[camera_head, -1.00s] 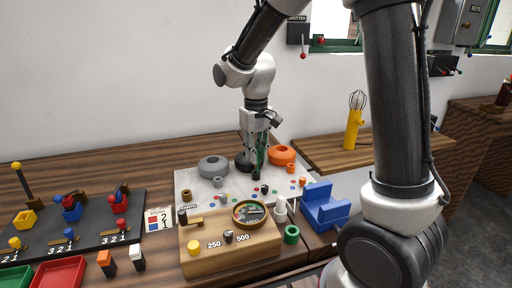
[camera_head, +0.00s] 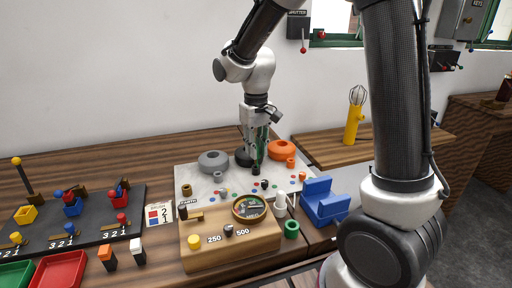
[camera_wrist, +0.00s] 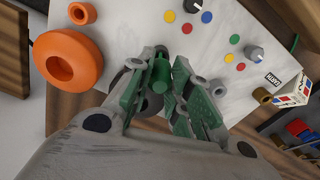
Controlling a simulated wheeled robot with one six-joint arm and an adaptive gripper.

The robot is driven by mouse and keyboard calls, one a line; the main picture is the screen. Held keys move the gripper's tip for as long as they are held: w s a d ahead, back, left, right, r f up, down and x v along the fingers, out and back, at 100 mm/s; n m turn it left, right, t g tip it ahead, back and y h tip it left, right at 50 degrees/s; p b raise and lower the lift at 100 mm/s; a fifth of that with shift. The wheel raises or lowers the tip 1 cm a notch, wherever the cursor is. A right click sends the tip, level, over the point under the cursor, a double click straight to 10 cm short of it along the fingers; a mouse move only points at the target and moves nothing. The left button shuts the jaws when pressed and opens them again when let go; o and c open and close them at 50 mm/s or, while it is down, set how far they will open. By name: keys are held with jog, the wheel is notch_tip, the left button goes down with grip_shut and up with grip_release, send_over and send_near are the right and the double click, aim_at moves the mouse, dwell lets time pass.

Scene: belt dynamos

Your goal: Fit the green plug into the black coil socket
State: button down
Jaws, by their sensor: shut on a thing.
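My gripper (camera_head: 258,163) points down over the white board (camera_head: 192,184), close to the black coil (camera_head: 243,158). In the wrist view, its green-padded fingers (camera_wrist: 163,82) are closed around the green plug (camera_wrist: 160,70), whose end shows between them. The small black coil socket (camera_head: 256,170) shows at the fingertips in the head view. The plug is at or just above this socket; I cannot tell whether it is in it. In the wrist view the fingers hide most of the black coil and its socket.
An orange coil (camera_head: 282,150) with an orange socket (camera_head: 291,162) is close to the right. A grey coil (camera_head: 213,161) with a grey socket (camera_head: 218,176) is to the left. A wooden meter box (camera_head: 228,242), a blue holder (camera_head: 322,203) and a green ring (camera_head: 291,229) stand in front.

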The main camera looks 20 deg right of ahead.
jog(key=shift+f, duration=1.55)
jog(key=c, duration=1.2)
grip_release()
jog(key=shift+c, duration=0.2)
notch_tip(320, 180, up, 12)
jog(key=shift+f, duration=0.1)
jog(key=s+d+r+m+t, duration=0.1)
jog(key=s+d+r+t, duration=0.1)
jog(key=s+d, duration=0.5)
jog(key=s+d+r+m+t, duration=0.1)
jog(key=s+d+r+t, duration=0.1)
jog(key=s+d, duration=0.6)
jog(key=s, duration=0.7)
jog(key=shift+r+m, duration=0.15)
jog(key=shift+m, duration=0.15)
